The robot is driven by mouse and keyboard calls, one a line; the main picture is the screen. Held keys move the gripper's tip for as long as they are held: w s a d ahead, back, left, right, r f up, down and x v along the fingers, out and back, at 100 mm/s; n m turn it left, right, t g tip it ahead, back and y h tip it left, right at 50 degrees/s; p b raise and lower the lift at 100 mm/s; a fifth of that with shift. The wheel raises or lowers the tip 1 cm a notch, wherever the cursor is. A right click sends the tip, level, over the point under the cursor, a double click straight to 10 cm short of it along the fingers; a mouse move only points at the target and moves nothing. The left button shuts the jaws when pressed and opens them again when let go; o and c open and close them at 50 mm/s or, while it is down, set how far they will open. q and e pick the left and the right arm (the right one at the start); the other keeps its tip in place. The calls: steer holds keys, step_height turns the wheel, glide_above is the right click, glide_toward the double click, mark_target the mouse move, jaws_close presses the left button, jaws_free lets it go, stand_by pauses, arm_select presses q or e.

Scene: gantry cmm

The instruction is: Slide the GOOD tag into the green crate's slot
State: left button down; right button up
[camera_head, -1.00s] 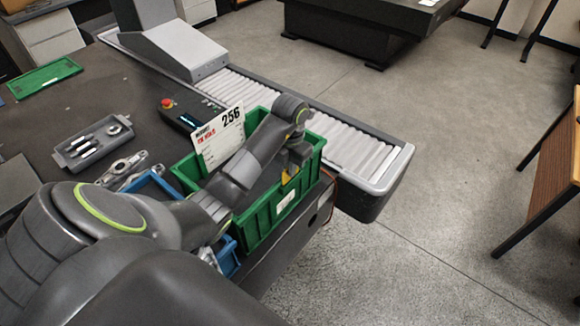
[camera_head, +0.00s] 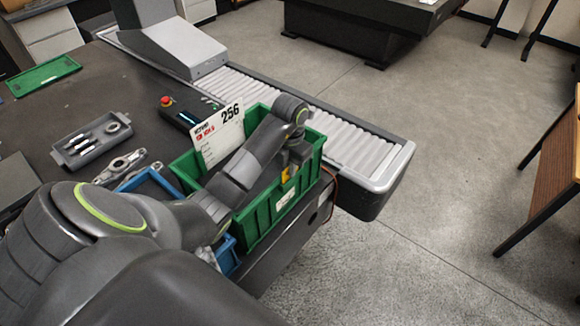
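The green crate (camera_head: 252,231) stands at the table's near right edge, with a small white label (camera_head: 285,199) on its front wall. My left gripper (camera_head: 289,172) points down at the crate's front wall, above that label. A small yellow piece (camera_head: 287,174) shows at its fingertips. I cannot tell whether it is the GOOD tag or part of the gripper. No lettering reading GOOD is legible, and the slot is not clearly visible. The fingers are too small and dark to judge. My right gripper is not in view.
A white card marked 256 (camera_head: 218,139) stands at the crate's back left. A blue bin (camera_head: 228,256) is beside the crate. A grey tray (camera_head: 75,158) and metal parts (camera_head: 121,167) lie to the left. A roller conveyor (camera_head: 345,147) runs behind.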

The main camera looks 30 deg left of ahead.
arm_select(q)
steer(key=shift+f, duration=0.2)
steer(key=c, duration=1.3)
jaws_free()
steer(key=shift+r, duration=0.1)
steer(key=shift+r+p, duration=1.55)
steer(key=shift+r, duration=0.7)
steer(key=shift+r+p, duration=1.2)
steer(key=shift+r, duration=0.05)
